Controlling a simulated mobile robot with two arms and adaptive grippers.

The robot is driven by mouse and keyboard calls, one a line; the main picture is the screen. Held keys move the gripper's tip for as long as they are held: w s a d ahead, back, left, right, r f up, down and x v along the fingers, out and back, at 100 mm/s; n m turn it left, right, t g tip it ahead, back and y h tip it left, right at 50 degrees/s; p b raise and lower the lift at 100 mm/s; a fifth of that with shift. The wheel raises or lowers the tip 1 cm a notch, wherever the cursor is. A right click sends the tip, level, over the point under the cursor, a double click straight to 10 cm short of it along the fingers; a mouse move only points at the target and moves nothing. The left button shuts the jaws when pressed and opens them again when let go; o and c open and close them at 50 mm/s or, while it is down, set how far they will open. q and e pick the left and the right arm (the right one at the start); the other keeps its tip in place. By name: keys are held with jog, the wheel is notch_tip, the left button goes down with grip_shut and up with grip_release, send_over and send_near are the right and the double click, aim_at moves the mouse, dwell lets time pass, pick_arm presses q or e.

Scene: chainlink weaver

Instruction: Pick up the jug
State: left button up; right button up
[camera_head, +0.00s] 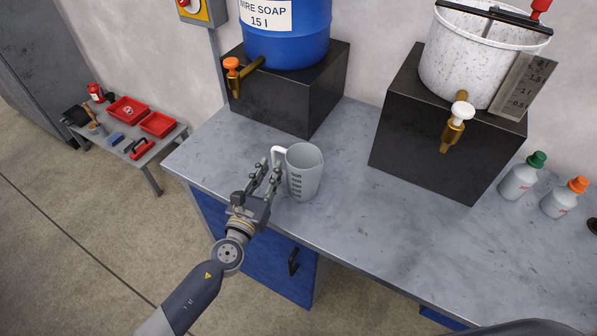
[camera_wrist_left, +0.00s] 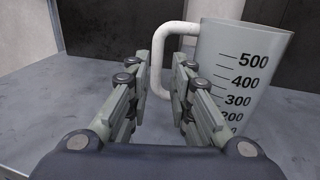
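The jug (camera_head: 304,173) is a light grey measuring jug with dark graduation marks and a white handle. It stands upright on the grey workbench, its handle on the left side. My left gripper (camera_head: 270,168) is beside the handle. In the left wrist view my left gripper (camera_wrist_left: 165,68) is open, its two fingers apart with a gap between them. The jug (camera_wrist_left: 240,70) is there just right of the fingers, and the handle's vertical part shows in the gap between the fingertips. I cannot tell whether either finger touches it. My right gripper is not in view.
A blue soap barrel (camera_head: 285,35) with an orange-handled tap stands on a black block (camera_head: 325,85) behind the jug. A white bucket (camera_head: 470,60) with a tap stands on another block to the right. Bottles (camera_head: 518,180) are at the far right. The bench front is clear.

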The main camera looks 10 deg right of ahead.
aim_at(273, 160)
pick_arm(q)
jog(key=x, duration=0.5)
jog(key=shift+a, duration=0.15)
grip_shut()
jog(key=shift+r, duration=0.15)
